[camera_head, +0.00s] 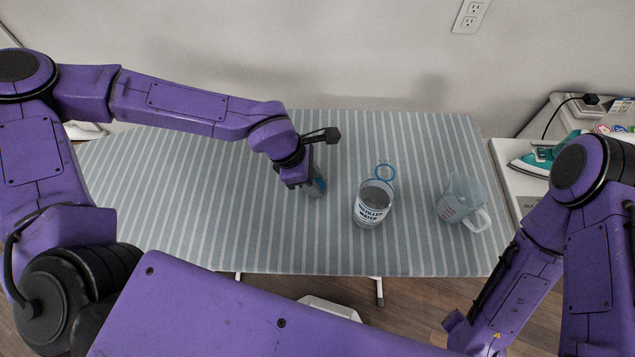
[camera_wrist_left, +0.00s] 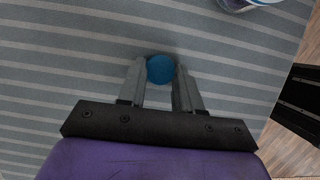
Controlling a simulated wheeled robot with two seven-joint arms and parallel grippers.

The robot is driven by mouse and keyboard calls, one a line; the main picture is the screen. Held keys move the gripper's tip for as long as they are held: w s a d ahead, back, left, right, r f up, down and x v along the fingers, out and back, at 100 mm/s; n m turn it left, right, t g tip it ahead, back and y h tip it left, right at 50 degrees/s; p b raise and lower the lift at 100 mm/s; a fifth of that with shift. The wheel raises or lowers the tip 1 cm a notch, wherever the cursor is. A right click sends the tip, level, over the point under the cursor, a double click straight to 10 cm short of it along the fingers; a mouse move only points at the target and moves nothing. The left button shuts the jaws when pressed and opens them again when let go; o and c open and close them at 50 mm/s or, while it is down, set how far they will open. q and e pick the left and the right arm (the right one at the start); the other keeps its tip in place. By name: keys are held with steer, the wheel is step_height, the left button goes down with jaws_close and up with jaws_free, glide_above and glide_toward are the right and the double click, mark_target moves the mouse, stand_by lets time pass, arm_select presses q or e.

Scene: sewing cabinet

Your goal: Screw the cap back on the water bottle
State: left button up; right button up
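My left gripper (camera_head: 307,181) points down over the middle of the striped board. In the left wrist view its fingers (camera_wrist_left: 160,75) press on both sides of a round blue cap (camera_wrist_left: 160,69). In the head view a blue, partly clear piece (camera_head: 318,184) shows beside the fingers; the gripper hides most of it. The clear container marked distilled water (camera_head: 371,206) stands upright on the board, right of my left gripper and apart from it.
A clear measuring jug (camera_head: 461,204) with a handle stands right of the container. The striped ironing board (camera_head: 220,215) is otherwise largely clear. A teal iron (camera_head: 535,161) sits on a white surface at the right. The wall is behind the board.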

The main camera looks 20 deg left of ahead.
stand_by(0.3)
arm_select(q)
step_height(320, 180, up, 3)
steer(key=shift+w+f+b, duration=0.1)
steer(key=shift+f+b, duration=0.1)
steer(key=shift+b, duration=0.3)
steer(key=s+d+r+b, duration=0.2)
steer(key=s+r+b, duration=0.8)
steer(key=s, duration=0.4)
steer(key=shift+d+r+b, duration=0.2)
steer(key=shift+d+b, duration=0.2)
steer(key=shift+b, duration=0.05)
